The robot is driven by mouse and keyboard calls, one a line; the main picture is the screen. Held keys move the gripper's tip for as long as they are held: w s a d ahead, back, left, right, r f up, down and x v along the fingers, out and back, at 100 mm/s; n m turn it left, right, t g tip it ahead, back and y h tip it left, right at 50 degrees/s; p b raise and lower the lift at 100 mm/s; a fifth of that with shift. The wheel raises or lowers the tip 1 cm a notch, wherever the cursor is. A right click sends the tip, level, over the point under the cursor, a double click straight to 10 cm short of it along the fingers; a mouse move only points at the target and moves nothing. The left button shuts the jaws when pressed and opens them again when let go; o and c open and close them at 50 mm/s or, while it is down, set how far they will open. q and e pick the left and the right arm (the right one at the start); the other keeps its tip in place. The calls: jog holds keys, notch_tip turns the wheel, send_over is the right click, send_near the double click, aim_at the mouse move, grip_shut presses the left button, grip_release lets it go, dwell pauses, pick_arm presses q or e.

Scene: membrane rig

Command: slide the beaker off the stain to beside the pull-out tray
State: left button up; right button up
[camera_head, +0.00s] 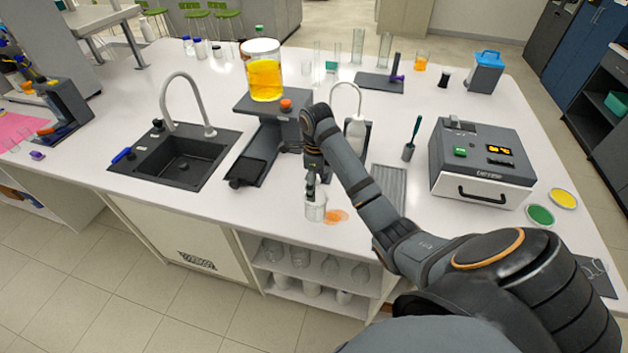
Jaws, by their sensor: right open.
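A small clear beaker (315,212) stands upright near the front edge of the white bench. An orange stain (337,216) lies on the bench right beside it, on its right; whether any of it runs under the beaker I cannot tell. My right gripper (311,194) points down at the beaker's top, open; whether its fingers touch the glass is too small to tell. A dark pull-out tray (250,171) sticks out of the front of the rig, left of the beaker with bare bench between. My left gripper is out of view.
The rig (268,112) carries a jar of orange liquid (264,78). A sink (182,158) lies to the left. A ribbed grey mat (389,186) and an oven-like device (481,166) stand to the right. A wash bottle (355,136) is behind my right arm.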

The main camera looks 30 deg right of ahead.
jog(key=b, duration=0.7)
send_near(315, 204)
jog(key=s+a+f, duration=0.1)
jog(key=s+f, duration=0.1)
jog(key=shift+s+a+f, duration=0.15)
jog(key=shift+s+a, duration=0.15)
jog(key=shift+a, duration=0.05)
notch_tip(315, 204, down, 4)
jog(key=b, duration=0.3)
jog(key=shift+b, duration=0.3)
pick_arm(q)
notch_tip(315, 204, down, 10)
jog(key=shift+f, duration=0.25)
